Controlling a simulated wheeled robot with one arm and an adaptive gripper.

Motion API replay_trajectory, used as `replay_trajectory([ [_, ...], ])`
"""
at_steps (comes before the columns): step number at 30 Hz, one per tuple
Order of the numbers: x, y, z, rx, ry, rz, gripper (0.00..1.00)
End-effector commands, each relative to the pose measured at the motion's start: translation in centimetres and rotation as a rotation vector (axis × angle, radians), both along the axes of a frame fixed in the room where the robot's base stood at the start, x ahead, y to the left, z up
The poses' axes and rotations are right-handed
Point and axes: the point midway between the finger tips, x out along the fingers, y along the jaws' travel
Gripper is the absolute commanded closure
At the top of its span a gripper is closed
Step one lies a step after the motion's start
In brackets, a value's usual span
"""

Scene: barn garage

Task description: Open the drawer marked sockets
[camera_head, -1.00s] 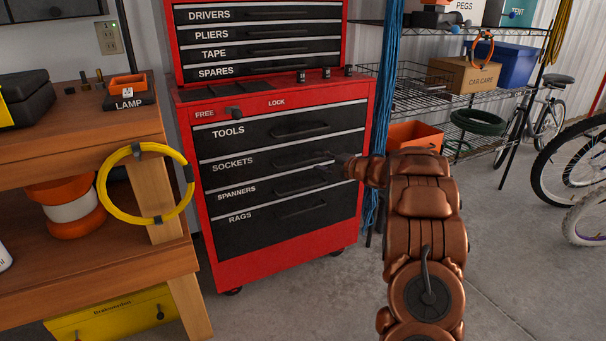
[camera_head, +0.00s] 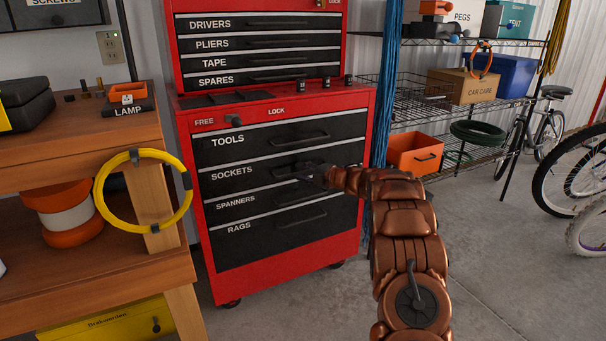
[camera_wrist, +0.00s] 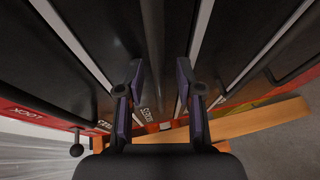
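The sockets drawer (camera_head: 235,186) is a black drawer with a white SOCKETS label, second from the top in the lower red cabinet (camera_head: 285,270). It looks shut, flush with its neighbours. Its dark bar handle (camera_head: 283,173) is partly hidden by my gripper (camera_head: 309,173), which is at the handle's right end. In the wrist view, my gripper (camera_wrist: 161,82) is open, its two fingers apart and pointing at the drawer fronts. The SOCKETS label (camera_wrist: 147,116) shows between the fingers. I cannot tell whether they touch the handle.
The tools drawer (camera_head: 250,155) is above, spanners (camera_head: 260,208) and rags (camera_head: 270,240) below, all shut. A lock lever (camera_head: 233,121) sits beside FREE. A workbench (camera_head: 80,145) with a yellow hoop (camera_head: 101,197) stands left; shelving (camera_head: 425,103) stands right. The floor before the cabinet is clear.

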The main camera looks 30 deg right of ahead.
Motion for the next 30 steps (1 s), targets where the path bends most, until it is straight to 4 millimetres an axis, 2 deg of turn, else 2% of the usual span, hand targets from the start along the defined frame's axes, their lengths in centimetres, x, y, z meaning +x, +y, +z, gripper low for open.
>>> replay_trajectory([
  [6,0.01,0.02,0.02,0.0,0.0,0.0,0.65],
  [16,-0.01,0.03,0.03,0.0,0.0,0.0,0.99],
  [30,-0.02,0.01,0.01,0.0,0.0,0.0,1.0],
])
